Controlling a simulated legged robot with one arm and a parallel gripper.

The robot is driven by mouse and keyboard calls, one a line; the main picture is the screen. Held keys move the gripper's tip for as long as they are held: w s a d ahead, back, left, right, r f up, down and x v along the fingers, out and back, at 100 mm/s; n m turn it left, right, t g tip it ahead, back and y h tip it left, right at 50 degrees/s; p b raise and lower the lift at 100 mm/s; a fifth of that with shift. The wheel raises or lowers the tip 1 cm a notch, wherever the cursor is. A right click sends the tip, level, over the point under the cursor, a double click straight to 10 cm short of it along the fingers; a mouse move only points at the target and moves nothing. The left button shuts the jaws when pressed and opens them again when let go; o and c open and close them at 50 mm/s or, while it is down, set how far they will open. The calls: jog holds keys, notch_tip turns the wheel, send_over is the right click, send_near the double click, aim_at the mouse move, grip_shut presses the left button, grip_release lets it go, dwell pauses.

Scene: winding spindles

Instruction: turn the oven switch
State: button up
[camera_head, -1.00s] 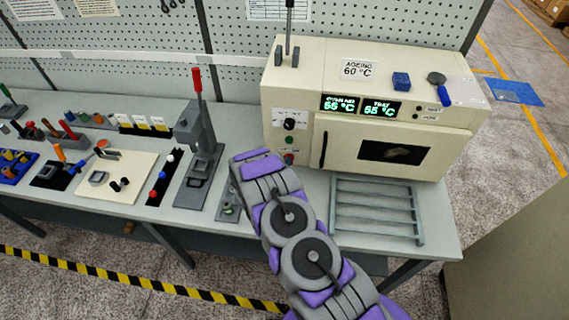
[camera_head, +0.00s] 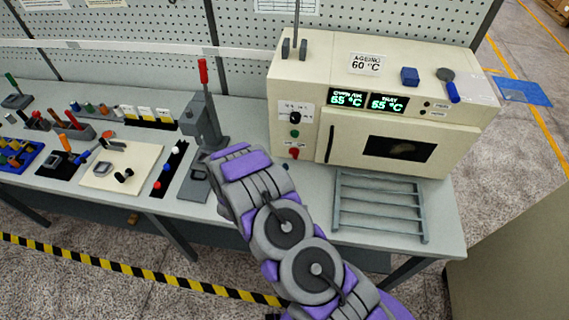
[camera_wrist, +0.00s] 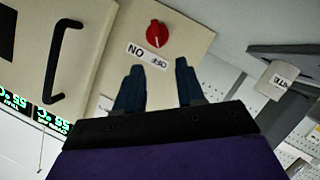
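The cream oven (camera_head: 370,75) stands on the bench at the right in the head view. Its red switch (camera_head: 294,153) is low on the front panel, below a green button and a black knob. In the wrist view, which is upside down, the red switch (camera_wrist: 157,34) sits above the ON/OFF label (camera_wrist: 149,56). My gripper (camera_wrist: 157,65) is open, with two dark fingers apart and nothing between them. The switch lies beyond the fingertips, roughly in line with the gap, and they look apart from it. In the head view my arm hides the fingers.
The oven door handle (camera_wrist: 60,62) is beside the switch panel. A grey rack (camera_head: 380,205) lies on the bench before the oven. A lever press (camera_head: 204,120) with a red grip stands left of my arm. Trays and small parts fill the bench further left.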

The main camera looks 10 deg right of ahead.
jog(key=v, duration=0.7)
jog(key=shift+s, duration=0.25)
jog(key=shift+a, duration=0.15)
jog(key=w+a+r+m+g+y+b, duration=0.2)
jog(key=a+r+g+y+b, duration=0.15)
jog(key=a+y, duration=0.35)
jog(key=s+a+r+n+g+y+b, duration=0.1)
jog(key=s+a+r+g+y+b, duration=0.2)
jog(key=s+r, duration=0.55)
jog(key=s+d+r+g+b, duration=0.2)
jog(key=s+d, duration=0.5)
jog(key=s, duration=0.3)
jog(key=s+d+r+g+h+b, duration=0.1)
jog(key=s+d+r+g+b, duration=0.1)
jog(key=s+d, duration=0.4)
jog(key=s+d+r+g+h+b, duration=0.1)
jog(key=s+d, duration=0.6)
jog(key=s, duration=0.8)
jog(key=shift+s+d+r+g+b, duration=0.35)
jog(key=shift+r+g+b, duration=0.35)
jog(key=shift+g, duration=0.55)
